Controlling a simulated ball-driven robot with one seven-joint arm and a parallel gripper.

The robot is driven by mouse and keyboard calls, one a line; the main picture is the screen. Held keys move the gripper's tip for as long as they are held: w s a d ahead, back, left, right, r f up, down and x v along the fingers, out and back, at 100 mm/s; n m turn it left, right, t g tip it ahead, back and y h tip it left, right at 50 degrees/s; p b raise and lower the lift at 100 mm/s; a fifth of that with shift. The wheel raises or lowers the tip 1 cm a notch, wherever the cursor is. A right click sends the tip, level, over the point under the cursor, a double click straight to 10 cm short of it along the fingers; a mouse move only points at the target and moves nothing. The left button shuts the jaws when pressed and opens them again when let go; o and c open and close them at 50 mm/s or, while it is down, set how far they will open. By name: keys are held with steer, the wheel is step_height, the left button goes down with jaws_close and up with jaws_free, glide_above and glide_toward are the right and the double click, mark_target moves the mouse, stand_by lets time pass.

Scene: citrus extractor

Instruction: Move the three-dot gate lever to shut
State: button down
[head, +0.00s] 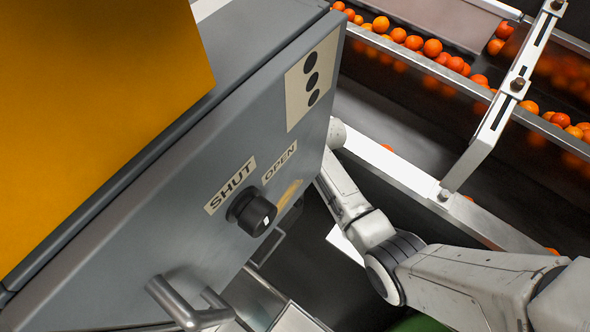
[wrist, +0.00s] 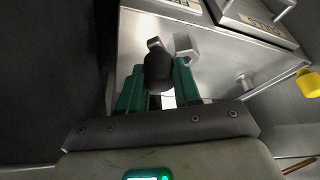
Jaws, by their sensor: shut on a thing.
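In the head view a grey cabinet front carries a plate with three black dots (head: 311,78). Below it are a SHUT label (head: 230,186) on the left and an OPEN label (head: 280,160) on the right. A short black knob with a white mark (head: 256,214) sticks out just under the labels. In the wrist view my gripper (wrist: 159,86) has its green fingers closed around a dark rounded knob (wrist: 158,68). Whether this is the three-dot gate lever's knob cannot be told. In the head view my gripper is hidden behind the cabinet's right edge.
Metal bar handles (head: 178,304) stick out at the cabinet's lower front. An orange-yellow panel (head: 85,95) is at upper left. Oranges (head: 432,48) lie in a railed conveyor behind my arm. In the wrist view a yellow knob (wrist: 308,83) is at right.

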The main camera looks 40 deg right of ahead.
steer(key=shift+w, duration=0.15)
stand_by(0.3)
steer(key=c, duration=0.8)
jaws_free()
steer(key=p+v, duration=0.2)
steer(key=v, duration=0.8)
steer(key=shift+d+r, duration=0.2)
steer(key=shift+r, duration=0.15)
